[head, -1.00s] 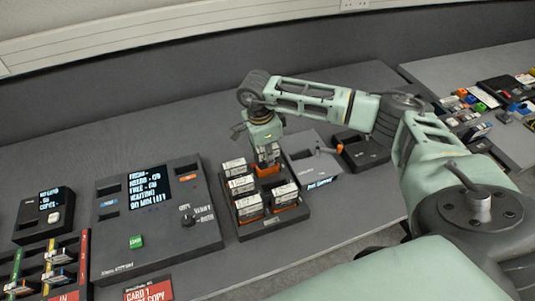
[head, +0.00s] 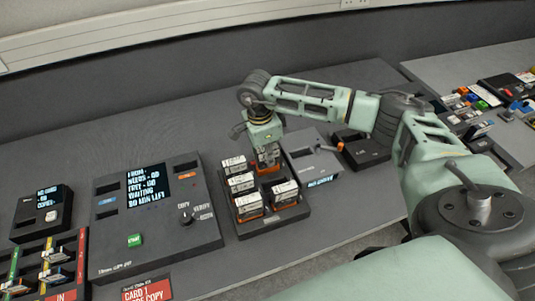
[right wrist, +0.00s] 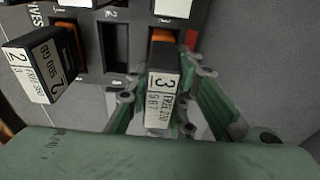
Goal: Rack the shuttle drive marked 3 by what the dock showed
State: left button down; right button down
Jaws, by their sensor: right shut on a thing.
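The shuttle drive marked 3 (right wrist: 162,92) is a dark block with a white label and an orange end. My right gripper (head: 267,146) is shut on it, with green fingers on both sides in the right wrist view. The drive (head: 268,158) is upright at the back right of the dark drive tray (head: 243,229). Whether it is fully seated there is hidden. A drive marked 2 (right wrist: 45,68) stands beside an empty slot (right wrist: 115,45) in the right wrist view. The grey dock (head: 318,164) with a small lit display is right of the tray. My left gripper is not in view.
Left of the tray is a copy console (head: 160,245) with a lit text screen, a green button and a knob. A small display box (head: 42,214) and a striped rack (head: 45,268) are at far left. A red card (head: 148,290) lies in front. Several coloured parts crowd the right-hand table.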

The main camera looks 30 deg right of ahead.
jog(key=shift+f+b, duration=0.6)
dwell(0.5)
dwell(0.3)
jog(key=c, duration=1.5)
grip_release()
jog(key=shift+o, duration=0.6)
jog(key=shift+o, duration=1.3)
jog(key=shift+r, duration=0.1)
jog(key=shift+r+p, duration=2.2)
jog(key=shift+r, duration=1.45)
